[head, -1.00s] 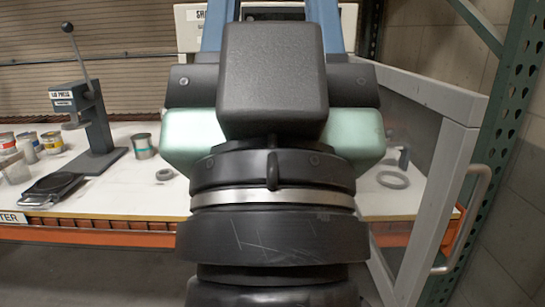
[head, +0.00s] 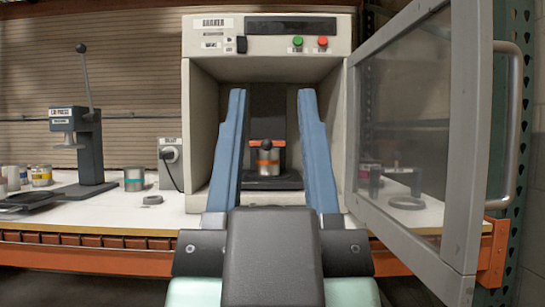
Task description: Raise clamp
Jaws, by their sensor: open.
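The clamp (head: 265,145) is a dark bar with an orange-red part, sitting at the top of a metal can (head: 268,162) inside the shaker cabinet (head: 198,110). The can has a coloured band and stands on a dark base (head: 272,183). My gripper (head: 270,95) is open, its two blue fingers pointing into the cabinet on either side of the can in the picture. The fingers look nearer to me than the can, and I see no contact. The lower front of the cabinet is partly hidden by my gripper.
The cabinet's door (head: 465,150) is swung open on the right, with a long handle (head: 513,125). A lid press (head: 82,145), a can (head: 134,179) and a ring (head: 152,200) are on the bench to the left. An orange beam (head: 90,258) runs along the bench front.

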